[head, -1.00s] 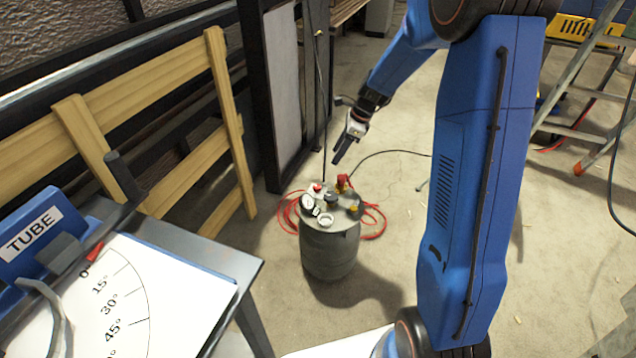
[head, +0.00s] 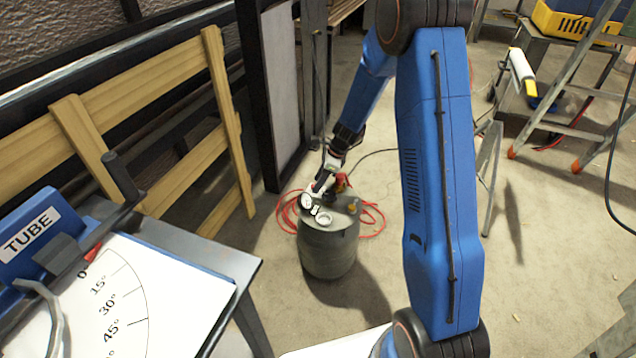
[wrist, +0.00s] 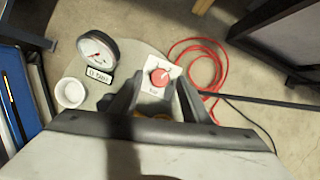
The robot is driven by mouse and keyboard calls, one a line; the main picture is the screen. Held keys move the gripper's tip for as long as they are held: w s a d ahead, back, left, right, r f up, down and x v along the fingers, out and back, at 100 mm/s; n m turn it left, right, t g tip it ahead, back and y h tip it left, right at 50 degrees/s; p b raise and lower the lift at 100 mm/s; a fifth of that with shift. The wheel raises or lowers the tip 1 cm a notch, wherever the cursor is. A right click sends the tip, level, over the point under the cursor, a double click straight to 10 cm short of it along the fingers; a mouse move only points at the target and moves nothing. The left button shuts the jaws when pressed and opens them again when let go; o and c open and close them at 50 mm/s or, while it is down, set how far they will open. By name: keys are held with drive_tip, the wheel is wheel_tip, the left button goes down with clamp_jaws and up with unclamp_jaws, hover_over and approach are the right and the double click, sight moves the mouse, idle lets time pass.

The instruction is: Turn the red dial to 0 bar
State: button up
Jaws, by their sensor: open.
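The red dial (wrist: 160,77) sits on a white plate on top of the grey tank (head: 328,254). In the wrist view it shows between and just beyond the fingertips of my gripper (wrist: 152,88), which is open. I cannot tell whether the fingers touch it. A round gauge (wrist: 97,50) with a white face and a small label stands left of the dial; it also shows in the head view (head: 306,201). The dial's scale marks are too small to read.
A white cup-like fitting (wrist: 70,92) stands on the tank lid near the gauge. A red hose (head: 374,222) lies coiled on the floor around the tank. A dark frame panel (head: 272,90) stands behind. The workbench with the angle chart (head: 185,290) is at left.

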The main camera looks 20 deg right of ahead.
drive_tip(key=shift+a+f, duration=0.1)
drive_tip(key=shift+f, duration=0.35)
drive_tip(key=c, duration=1)
drive_tip(key=shift+c, duration=0.2)
